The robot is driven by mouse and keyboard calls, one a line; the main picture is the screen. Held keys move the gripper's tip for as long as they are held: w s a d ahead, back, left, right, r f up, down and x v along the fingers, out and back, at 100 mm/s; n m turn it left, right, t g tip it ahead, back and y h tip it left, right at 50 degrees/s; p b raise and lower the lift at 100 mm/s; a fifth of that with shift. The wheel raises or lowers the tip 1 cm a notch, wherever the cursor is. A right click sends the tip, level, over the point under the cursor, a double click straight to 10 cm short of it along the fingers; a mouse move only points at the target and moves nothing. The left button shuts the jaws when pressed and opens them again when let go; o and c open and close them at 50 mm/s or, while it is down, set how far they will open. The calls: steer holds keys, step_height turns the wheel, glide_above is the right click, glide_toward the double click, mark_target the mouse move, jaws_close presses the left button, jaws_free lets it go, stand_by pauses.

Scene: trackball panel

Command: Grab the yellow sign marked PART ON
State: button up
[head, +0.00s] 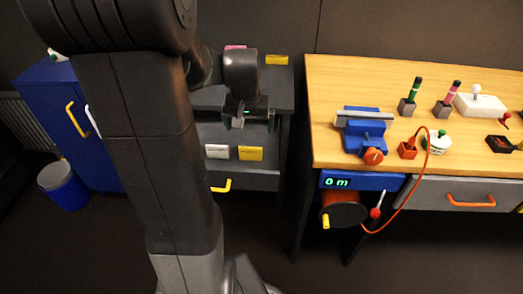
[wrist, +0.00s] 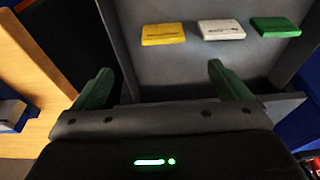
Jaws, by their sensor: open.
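In the wrist view a yellow sign (wrist: 163,34) lies at the far left of a row of three signs on a grey surface. It bears a dark marking too small to read. I cannot read PART ON on either. My gripper (head: 243,116) hangs in front of the cabinet, above the front signs. In the wrist view its green fingers (wrist: 158,83) are wide apart, with nothing between them.
In the wrist view a white sign (wrist: 221,29) and a green sign (wrist: 274,27) sit beside the yellow one. The wooden bench (head: 330,85) with tools stands right of the grey cabinet. A blue cabinet (head: 55,110) stands left. My arm covers part of the grey cabinet.

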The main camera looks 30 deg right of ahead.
mark_target(250, 148)
steer(key=b+x, duration=0.2)
steer(key=x, duration=1.1)
steer(key=shift+w+a, duration=0.15)
steer(key=shift+w, duration=0.05)
steer(key=c, duration=1.1)
